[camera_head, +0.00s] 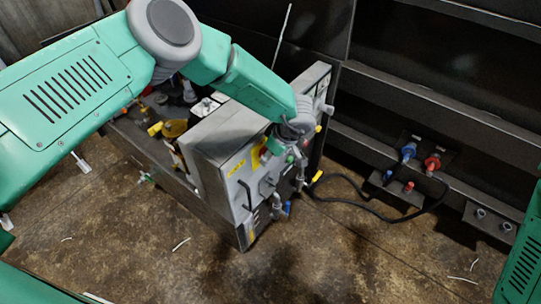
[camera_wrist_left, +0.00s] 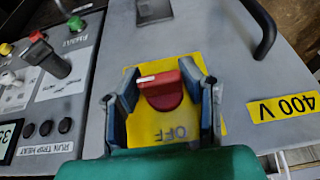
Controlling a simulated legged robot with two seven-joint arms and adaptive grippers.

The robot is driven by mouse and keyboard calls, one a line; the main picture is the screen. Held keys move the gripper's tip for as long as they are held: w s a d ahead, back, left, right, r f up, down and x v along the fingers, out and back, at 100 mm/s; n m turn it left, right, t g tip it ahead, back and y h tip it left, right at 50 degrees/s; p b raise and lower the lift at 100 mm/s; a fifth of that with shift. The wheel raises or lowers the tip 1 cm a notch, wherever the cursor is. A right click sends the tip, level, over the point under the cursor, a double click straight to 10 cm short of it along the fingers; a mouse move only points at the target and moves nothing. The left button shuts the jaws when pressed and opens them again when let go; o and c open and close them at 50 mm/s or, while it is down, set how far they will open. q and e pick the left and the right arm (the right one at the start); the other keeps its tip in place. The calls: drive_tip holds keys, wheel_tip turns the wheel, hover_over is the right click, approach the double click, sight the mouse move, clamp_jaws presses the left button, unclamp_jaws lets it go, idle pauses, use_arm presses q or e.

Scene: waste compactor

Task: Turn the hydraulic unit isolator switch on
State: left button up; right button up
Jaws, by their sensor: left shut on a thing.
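The isolator switch is a red rotary knob (camera_wrist_left: 166,92) on a yellow plate (camera_wrist_left: 150,128), seen in the left wrist view. The word OFF shows upside down on the plate. A white mark lies across the knob's top. My left gripper (camera_wrist_left: 163,88) has one finger on each side of the knob and is shut on it. In the head view my left gripper (camera_head: 272,149) is at the front of the grey hydraulic unit (camera_head: 213,166), and the knob is hidden there. My right gripper is not in view.
A control panel (camera_wrist_left: 50,85) with a black lever and buttons lies left of the switch. A black handle (camera_wrist_left: 262,28) and a yellow 400 V label (camera_wrist_left: 283,107) are to its right. Blue and red couplings (camera_head: 409,151) sit on the dark compactor. Open floor lies in front.

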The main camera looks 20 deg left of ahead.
use_arm(q)
drive_tip(key=shift+w+a+r, duration=0.1)
drive_tip(key=shift+w+r, duration=0.2)
drive_tip(key=shift+w, duration=0.05)
drive_tip(key=o, duration=0.9)
drive_tip(key=shift+o, duration=1.3)
drive_tip(key=shift+s, duration=0.15)
drive_tip(key=shift+f, duration=0.1)
drive_tip(key=v, duration=1.2)
drive_tip(key=shift+s, duration=0.1)
